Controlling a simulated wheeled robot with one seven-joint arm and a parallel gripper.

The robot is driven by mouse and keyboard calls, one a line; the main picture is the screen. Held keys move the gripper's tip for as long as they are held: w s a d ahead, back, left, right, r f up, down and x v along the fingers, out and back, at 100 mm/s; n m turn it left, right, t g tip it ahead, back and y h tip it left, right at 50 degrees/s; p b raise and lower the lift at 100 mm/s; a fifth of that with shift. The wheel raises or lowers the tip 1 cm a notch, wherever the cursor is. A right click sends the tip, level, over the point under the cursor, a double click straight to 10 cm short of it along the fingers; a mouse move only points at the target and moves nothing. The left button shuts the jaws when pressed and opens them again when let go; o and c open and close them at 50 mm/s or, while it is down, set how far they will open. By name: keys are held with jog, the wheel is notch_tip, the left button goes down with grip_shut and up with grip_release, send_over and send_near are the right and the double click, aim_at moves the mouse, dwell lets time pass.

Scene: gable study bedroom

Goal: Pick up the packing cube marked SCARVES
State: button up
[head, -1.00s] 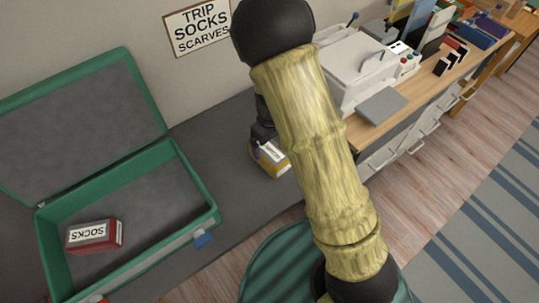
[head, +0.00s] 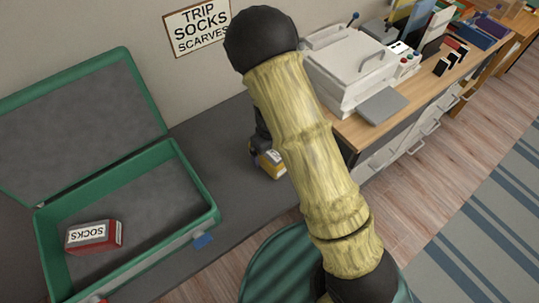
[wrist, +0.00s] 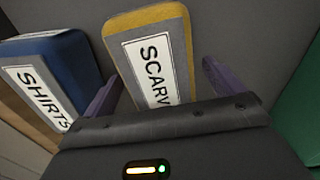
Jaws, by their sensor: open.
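The SCARVES packing cube (wrist: 152,58) is grey with a yellow edge and a white label, of which "SCARV" shows. In the wrist view it stands between the two purple fingers of my open gripper (wrist: 160,74), and the gripper body hides its near end. I cannot tell whether either finger touches it. In the head view the small yellow and grey cube (head: 272,165) sits on the dark grey surface, partly covered by my dark gripper (head: 262,146).
A blue SHIRTS cube (wrist: 55,70) stands close to the left of the SCARVES cube. A green open case (head: 200,165) holds a red SOCKS cube (head: 95,237). A sign (head: 199,27) reading TRIP, SOCKS, SCARVES hangs on the wall. A white machine (head: 345,65) stands on the desk.

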jog(key=c, duration=1.2)
jog(key=shift+r, duration=0.15)
notch_tip(320, 180, up, 10)
jog(key=shift+f+p, duration=0.1)
jog(key=shift+p, duration=0.4)
